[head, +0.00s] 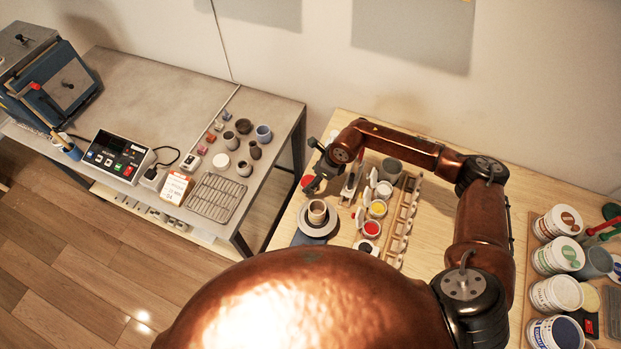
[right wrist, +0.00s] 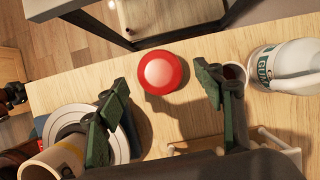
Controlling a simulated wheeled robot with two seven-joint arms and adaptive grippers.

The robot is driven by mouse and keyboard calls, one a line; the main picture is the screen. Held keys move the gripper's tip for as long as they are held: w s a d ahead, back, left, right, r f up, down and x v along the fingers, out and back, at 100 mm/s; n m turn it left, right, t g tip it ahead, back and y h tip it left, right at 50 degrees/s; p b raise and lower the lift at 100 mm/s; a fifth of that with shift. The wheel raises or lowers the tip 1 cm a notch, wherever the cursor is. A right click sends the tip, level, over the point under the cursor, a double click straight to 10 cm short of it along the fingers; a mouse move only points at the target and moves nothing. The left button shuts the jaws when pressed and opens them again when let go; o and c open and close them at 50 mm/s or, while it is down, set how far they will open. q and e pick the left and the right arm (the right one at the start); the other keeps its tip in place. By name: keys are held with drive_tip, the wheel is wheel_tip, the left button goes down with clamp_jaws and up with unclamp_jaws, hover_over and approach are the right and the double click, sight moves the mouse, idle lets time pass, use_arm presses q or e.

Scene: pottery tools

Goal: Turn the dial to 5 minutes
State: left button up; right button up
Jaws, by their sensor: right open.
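A round red object with a paler, raised round top (right wrist: 160,72), which looks like the dial timer, stands on the wooden table near its edge. No numbers or pointer can be read on it. In the head view its red side (head: 307,181) shows partly behind my right gripper (head: 316,166). In the right wrist view my right gripper (right wrist: 160,88) is open, with one dark green finger on each side of the red object and a bit nearer the camera. Neither finger appears to touch it. My left gripper is in neither view.
A pale round plate (head: 318,229) with a cup (head: 317,212) stands near the gripper. A white bottle (right wrist: 290,66) and a small cup (right wrist: 235,74) are to the right in the wrist view. A grey table (head: 130,75) holds a control box (head: 118,157).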

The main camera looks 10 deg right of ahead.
drive_tip(key=shift+x, duration=0.9)
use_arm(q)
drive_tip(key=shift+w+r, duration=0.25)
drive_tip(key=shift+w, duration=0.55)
use_arm(e)
drive_tip(key=shift+f, duration=0.15)
drive_tip(key=shift+c, duration=0.2)
drive_tip(key=c, duration=1.1)
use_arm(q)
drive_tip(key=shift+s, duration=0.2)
